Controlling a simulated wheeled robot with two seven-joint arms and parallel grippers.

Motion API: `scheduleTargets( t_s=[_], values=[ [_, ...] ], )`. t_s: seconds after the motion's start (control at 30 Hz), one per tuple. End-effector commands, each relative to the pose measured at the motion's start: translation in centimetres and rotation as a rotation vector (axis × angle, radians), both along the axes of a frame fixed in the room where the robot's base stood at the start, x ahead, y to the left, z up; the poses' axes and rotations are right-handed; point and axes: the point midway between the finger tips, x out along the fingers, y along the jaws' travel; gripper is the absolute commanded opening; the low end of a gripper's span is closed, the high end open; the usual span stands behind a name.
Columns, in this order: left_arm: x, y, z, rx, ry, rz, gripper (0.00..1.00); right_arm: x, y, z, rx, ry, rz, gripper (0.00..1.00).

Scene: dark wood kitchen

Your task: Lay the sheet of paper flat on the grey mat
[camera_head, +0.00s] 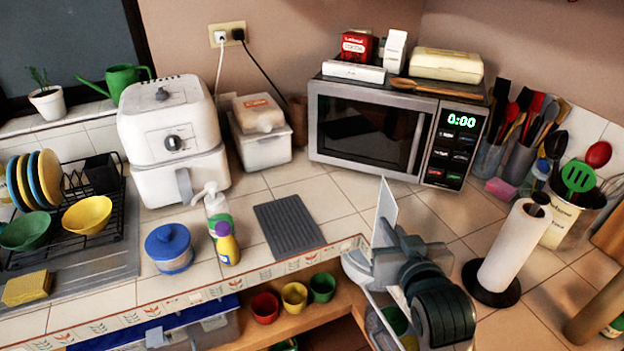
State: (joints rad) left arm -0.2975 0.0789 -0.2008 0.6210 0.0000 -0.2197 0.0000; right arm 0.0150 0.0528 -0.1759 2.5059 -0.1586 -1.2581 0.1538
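The sheet of paper (386,208) is a thin white panel standing nearly upright in the middle of the view. My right gripper (377,252) is shut on its lower part, so the paper sticks up above the fingers. The paper appears to be to the right of the grey mat (287,226) and apart from it. The mat is a ribbed dark grey rectangle lying on the tiled counter near its front edge, with nothing on it. My gripper hides the lower end of the paper. My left gripper is not in view.
A spray bottle (217,207) and a yellow bottle (227,244) stand just left of the mat. The microwave (364,130) is behind, and a paper towel roll (515,247) stands to the right. An open shelf (290,322) with coloured cups is below the counter edge.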

Motion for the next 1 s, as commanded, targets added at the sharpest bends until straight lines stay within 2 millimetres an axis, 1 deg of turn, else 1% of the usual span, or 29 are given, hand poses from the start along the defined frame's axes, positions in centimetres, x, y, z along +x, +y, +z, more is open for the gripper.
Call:
scheduleTargets(
  t_s=[0.1,0.33,0.37,0.4,0.47,0.5,0.53,0.57,0.67,0.77,1.0],
  values=[
    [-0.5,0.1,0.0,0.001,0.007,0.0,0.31,0.0,0.0,0.0,0.0,0.0,0.0,0.0],
    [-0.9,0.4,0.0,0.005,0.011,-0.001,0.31,0.0,0.0,0.0,0.0,0.0,0.0,0.0],
    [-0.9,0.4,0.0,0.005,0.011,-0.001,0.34,0.0,0.0,0.0,0.0,0.0,0.0,0.0],
    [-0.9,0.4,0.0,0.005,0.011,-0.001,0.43,0.0,0.0,0.0,0.0,0.0,0.0,0.0],
    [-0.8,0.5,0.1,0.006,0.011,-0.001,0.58,0.0,0.0,0.1,0.001,0.001,0.0,0.0],
    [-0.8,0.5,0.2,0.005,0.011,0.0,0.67,0.0,0.0,0.3,0.002,0.001,0.0,0.0],
    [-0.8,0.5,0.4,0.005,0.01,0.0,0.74,0.0,0.0,0.4,0.004,0.002,0.0,0.0],
    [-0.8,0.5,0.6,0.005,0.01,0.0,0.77,0.0,0.0,0.6,0.006,0.003,-0.001,0.0],
    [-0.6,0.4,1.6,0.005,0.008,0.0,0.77,0.0,0.0,1.6,0.017,0.007,0.0,0.0],
    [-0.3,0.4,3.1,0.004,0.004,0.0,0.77,0.0,0.0,3.1,0.034,0.016,0.0,0.0],
    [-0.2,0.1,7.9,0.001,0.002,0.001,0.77,0.3,0.1,7.8,0.106,0.055,0.001,0.0]
  ],
)
